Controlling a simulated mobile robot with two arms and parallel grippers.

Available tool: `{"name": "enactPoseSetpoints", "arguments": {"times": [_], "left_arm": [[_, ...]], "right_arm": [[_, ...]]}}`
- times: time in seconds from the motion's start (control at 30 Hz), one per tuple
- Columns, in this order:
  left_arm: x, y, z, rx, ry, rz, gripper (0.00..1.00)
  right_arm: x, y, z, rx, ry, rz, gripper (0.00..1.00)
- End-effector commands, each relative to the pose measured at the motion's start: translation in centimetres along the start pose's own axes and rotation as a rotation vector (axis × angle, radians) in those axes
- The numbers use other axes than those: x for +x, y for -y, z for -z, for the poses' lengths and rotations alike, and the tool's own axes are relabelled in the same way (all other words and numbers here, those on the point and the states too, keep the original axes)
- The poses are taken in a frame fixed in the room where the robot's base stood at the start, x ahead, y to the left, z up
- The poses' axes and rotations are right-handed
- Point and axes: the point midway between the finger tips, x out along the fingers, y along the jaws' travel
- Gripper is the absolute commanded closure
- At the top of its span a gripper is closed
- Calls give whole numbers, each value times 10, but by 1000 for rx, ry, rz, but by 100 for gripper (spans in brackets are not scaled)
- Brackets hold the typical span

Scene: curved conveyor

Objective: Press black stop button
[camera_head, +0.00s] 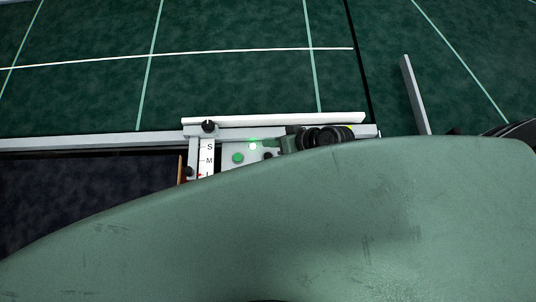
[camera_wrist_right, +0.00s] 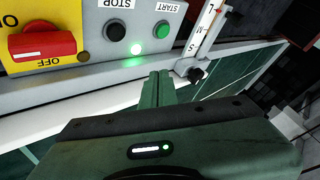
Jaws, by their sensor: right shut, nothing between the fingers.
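The black stop button (camera_wrist_right: 115,31) sits on the grey control panel (camera_wrist_right: 93,42) beside the STOP label in the right wrist view. In the head view it is a small dark spot (camera_head: 268,155), partly crowded by my gripper and arm. My right gripper (camera_wrist_right: 159,76) is shut and empty. Its fingertips are just short of the panel in the wrist picture, below the lit green lamp (camera_wrist_right: 136,49) and apart from the black button. In the head view the right gripper (camera_head: 288,143) is small and mostly hidden. My left gripper is not in view.
A green start button (camera_wrist_right: 162,30) is right of the black button in the wrist view. A red switch (camera_wrist_right: 42,42) on a yellow plate is at its left. A sliding scale with a black knob (camera_wrist_right: 196,74) stands at the right. The green conveyor belt (camera_head: 230,85) lies behind the panel.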

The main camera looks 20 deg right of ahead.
Motion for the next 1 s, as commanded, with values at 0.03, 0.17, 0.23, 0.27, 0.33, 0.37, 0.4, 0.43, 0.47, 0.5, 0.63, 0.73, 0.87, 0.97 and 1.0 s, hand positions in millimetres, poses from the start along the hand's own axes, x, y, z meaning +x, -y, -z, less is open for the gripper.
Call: {"name": "enactPoseSetpoints", "arguments": {"times": [0.03,0.17,0.23,0.27,0.33,0.37,0.4,0.43,0.47,0.5,0.63,0.73,0.87,0.97,1.0], "left_arm": [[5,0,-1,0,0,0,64],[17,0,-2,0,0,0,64],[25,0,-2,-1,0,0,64],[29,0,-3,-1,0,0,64],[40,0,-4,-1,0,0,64],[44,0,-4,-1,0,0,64],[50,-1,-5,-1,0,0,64],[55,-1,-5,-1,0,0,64],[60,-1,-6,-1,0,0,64],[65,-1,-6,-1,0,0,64],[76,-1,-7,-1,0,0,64],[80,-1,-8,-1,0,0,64],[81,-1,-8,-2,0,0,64],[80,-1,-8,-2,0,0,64],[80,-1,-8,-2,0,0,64]], "right_arm": [[3,-2,-3,1,0,0,100],[12,-8,-9,1,0,0,100],[18,-13,-13,1,0,0,100],[21,-15,-15,1,0,0,100],[28,-20,-20,1,0,0,100],[31,-22,-23,1,1,0,100],[35,-26,-26,1,1,0,100],[38,-28,-28,2,1,1,100],[42,-30,-31,2,0,1,100],[46,-33,-34,2,0,1,100],[55,-40,-40,-1,2,0,100],[59,-43,-43,-1,1,-1,100],[60,-44,-44,-1,0,-1,100],[60,-44,-44,-1,0,-1,100],[60,-44,-44,-1,1,-1,100]]}}
